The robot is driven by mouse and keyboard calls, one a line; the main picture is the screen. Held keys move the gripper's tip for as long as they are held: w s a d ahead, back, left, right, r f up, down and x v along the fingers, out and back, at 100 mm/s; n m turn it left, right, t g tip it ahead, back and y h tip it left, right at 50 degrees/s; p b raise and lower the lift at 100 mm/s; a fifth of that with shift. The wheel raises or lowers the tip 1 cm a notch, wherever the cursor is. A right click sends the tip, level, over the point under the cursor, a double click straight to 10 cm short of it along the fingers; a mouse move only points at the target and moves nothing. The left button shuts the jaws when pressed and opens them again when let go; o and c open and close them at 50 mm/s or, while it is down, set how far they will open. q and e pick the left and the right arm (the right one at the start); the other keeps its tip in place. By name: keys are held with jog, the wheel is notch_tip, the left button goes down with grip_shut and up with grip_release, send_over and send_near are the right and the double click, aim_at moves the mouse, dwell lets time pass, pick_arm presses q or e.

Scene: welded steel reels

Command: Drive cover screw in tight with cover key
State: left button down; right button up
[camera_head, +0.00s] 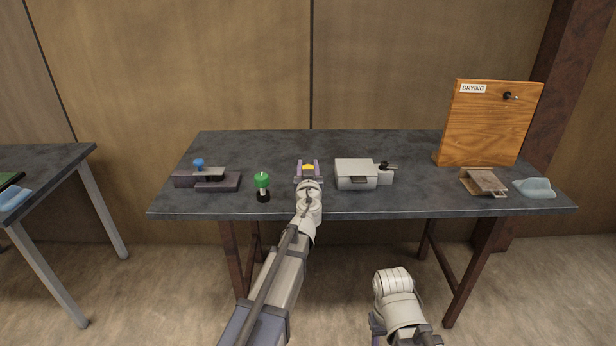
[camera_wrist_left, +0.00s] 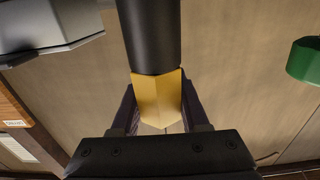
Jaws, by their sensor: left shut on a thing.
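My left gripper (camera_head: 308,170) is shut on a yellow piece, which I take to be part of the cover key (camera_wrist_left: 157,98). In the left wrist view a thick black cylinder adjoins the yellow piece. In the head view a bit of yellow (camera_head: 308,167) shows between the purple fingers, above the middle of the table. A light grey box (camera_head: 355,172) stands just right of this gripper, with a dark fitting (camera_head: 387,166) at its right end. I cannot make out a cover screw.
A green-topped piece with a black base (camera_head: 262,182) stands close left of the gripper. Further left is a dark block with a blue knob (camera_head: 199,163). A wooden DRYING board (camera_head: 490,125), a brown bracket (camera_head: 483,182) and a pale blue piece (camera_head: 535,188) are at right.

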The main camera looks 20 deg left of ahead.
notch_tip(320, 180, up, 10)
jog(key=p, duration=1)
dwell(1.3)
